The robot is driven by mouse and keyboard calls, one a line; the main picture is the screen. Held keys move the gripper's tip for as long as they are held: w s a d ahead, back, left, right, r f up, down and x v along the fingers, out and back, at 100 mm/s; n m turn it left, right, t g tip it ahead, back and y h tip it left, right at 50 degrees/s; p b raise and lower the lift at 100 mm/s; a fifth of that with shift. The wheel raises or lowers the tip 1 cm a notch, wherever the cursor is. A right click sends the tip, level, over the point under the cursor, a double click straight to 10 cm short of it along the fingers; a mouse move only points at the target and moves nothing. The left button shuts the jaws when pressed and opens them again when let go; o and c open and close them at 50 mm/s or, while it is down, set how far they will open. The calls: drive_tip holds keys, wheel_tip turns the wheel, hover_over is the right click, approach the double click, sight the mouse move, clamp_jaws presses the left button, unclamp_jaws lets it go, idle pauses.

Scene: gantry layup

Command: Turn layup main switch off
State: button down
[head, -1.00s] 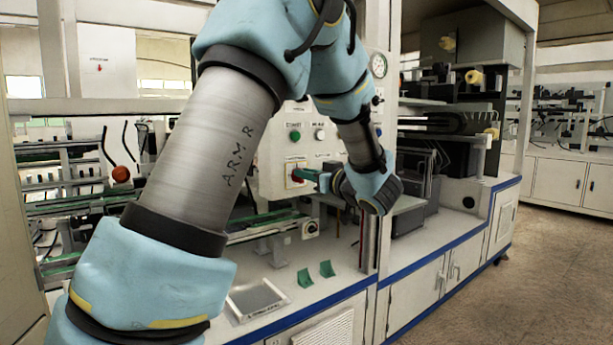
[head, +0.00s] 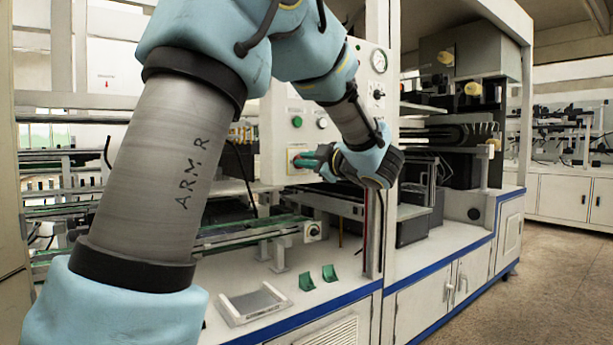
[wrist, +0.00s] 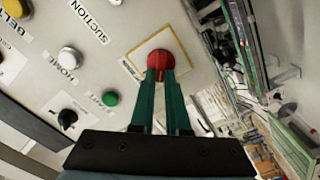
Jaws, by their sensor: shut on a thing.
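The main switch (wrist: 160,62) is a red rotary knob on a pale yellow plate, set in the grey control panel (wrist: 110,30). My gripper (wrist: 163,80) has two green fingers, and they are shut on the red knob in the wrist view. In the head view my gripper (head: 303,162) reaches the panel from the right, at the plate below the green button. The fingers cover most of the knob there. I cannot read the knob's position.
Beside the switch in the wrist view are a green button (wrist: 110,98), a white button (wrist: 70,59) and a black selector knob (wrist: 67,118). Below the panel are a conveyor rail (head: 245,238), a grey tray (head: 254,304) and two small green pieces (head: 306,279). The floor at right is clear.

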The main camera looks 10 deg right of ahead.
drive_tip(key=n+b, duration=0.2)
drive_tip(key=b, duration=0.1)
drive_tip(key=n+b, duration=0.3)
drive_tip(key=f+n+b, duration=0.1)
drive_tip(key=n+b, duration=0.1)
drive_tip(key=b, duration=0.1)
drive_tip(key=shift+s+a, duration=0.1)
drive_tip(key=shift+a, duration=0.05)
drive_tip(key=shift+r+n, duration=0.1)
drive_tip(key=shift+n, duration=0.3)
drive_tip(key=c, duration=0.9)
unclamp_jaws()
drive_tip(key=v, duration=1)
drive_tip(key=shift+s, duration=0.35)
